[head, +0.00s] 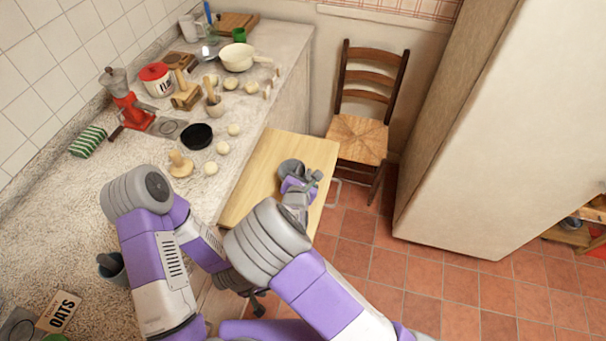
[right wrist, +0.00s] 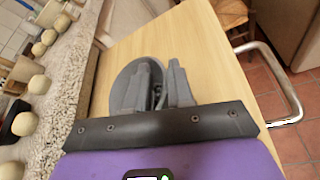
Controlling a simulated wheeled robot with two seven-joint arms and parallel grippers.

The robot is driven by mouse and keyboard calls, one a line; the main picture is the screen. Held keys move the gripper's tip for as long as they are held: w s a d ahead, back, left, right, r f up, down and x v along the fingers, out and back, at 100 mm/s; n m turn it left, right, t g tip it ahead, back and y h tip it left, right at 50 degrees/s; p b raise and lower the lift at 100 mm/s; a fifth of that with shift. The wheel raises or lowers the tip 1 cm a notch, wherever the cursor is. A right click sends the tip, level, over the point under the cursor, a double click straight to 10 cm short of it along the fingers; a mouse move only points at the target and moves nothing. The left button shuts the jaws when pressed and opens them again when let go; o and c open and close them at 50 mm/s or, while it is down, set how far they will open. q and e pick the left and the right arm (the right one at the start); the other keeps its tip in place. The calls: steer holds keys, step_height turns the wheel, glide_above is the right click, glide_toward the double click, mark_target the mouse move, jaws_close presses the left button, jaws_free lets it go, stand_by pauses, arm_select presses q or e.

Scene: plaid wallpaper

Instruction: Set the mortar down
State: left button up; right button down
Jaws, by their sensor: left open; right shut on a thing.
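The grey round mortar (head: 290,167) is at the wooden top (head: 255,172) of a small table or cart. My right gripper (head: 298,186) is shut on it. In the right wrist view the fingers (right wrist: 163,88) overlap the mortar's disc-like body (right wrist: 126,76), hiding part of it. Whether its base touches the wood is hard to tell. My left gripper (head: 258,302) is open and empty, low in the head view beside the counter.
The stone counter (head: 60,215) at left holds a black bowl (head: 196,136), several dough balls, a red grinder (head: 130,108) and an oats box (head: 60,311). A metal handle (right wrist: 284,80) edges the wooden top. A chair (head: 357,135) stands behind it. Bare wood lies left of the mortar.

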steer(key=c, duration=1)
jaws_free()
steer(key=shift+o, duration=0.2)
steer(key=shift+s, duration=0.1)
steer(key=p+v, duration=0.1)
steer(key=v, duration=1.1)
steer(key=shift+p, duration=0.4)
steer(key=shift+d, duration=0.1)
